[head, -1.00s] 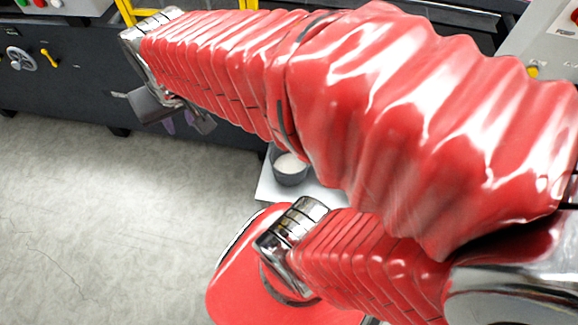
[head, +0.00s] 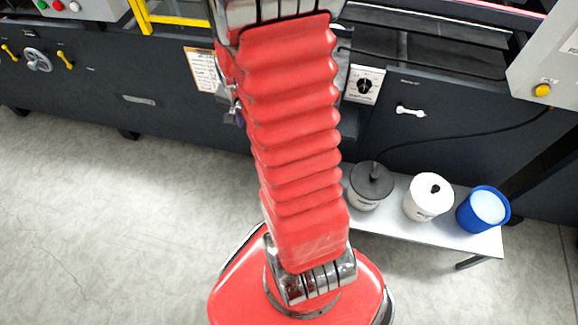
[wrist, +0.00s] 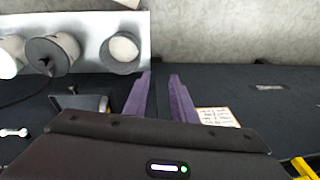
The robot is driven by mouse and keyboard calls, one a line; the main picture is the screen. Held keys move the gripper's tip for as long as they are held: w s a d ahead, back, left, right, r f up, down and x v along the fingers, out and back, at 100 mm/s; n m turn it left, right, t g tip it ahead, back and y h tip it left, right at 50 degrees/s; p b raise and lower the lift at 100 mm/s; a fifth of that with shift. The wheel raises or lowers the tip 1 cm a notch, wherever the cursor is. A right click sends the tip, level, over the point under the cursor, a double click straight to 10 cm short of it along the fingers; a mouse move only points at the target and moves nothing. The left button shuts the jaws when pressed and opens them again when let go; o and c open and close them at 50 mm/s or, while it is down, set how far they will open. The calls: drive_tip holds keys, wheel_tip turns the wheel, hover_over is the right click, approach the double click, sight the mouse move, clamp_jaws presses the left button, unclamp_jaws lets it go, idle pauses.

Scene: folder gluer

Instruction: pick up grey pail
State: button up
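The grey pail (wrist: 122,69) is in the wrist view at the upper middle, open at the top with pale contents inside. It stands on a white bench (wrist: 83,25). In the head view the pail is hidden behind my arm. My gripper (wrist: 160,86) has two purple fingers, apart with nothing between them. In the wrist view they lie below and to the right of the pail, clear of it. In the head view only a bit of purple shows beside my arm.
A grey lidded pot (head: 371,187), a white lidded pot (head: 428,198) and a blue pail (head: 483,210) stand in a row on the bench. A black cable runs from the grey lidded pot. The dark machine (head: 160,115) is behind; the left floor is clear.

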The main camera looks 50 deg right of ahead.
drive_tip(key=s+d+f+m, duration=0.3)
drive_tip(key=s+f+m, duration=0.1)
drive_tip(key=f, duration=0.5)
drive_tip(key=s+d+f+m+g, duration=0.1)
drive_tip(key=s+d+f+m, duration=0.2)
drive_tip(key=f, duration=0.7)
drive_tip(key=s+d+f+m+y, duration=0.1)
drive_tip(key=s+d+f+m, duration=0.2)
drive_tip(key=f, duration=0.7)
drive_tip(key=shift+s+d+m, duration=0.2)
drive_tip(key=shift+s+m, duration=0.35)
drive_tip(key=shift+s, duration=0.45)
drive_tip(key=shift+s+d+m, duration=0.2)
drive_tip(key=shift+s+m, duration=0.35)
drive_tip(key=shift+s, duration=0.4)
drive_tip(key=shift+s+d+f+m, duration=0.1)
drive_tip(key=shift+f+m, duration=0.1)
drive_tip(key=shift+m, duration=0.2)
drive_tip(key=shift+w+d+f, duration=0.1)
drive_tip(key=shift+f, duration=2.05)
drive_tip(key=shift+w+d+f, duration=0.1)
drive_tip(key=shift+f, duration=2.05)
drive_tip(key=shift+f, duration=0.1)
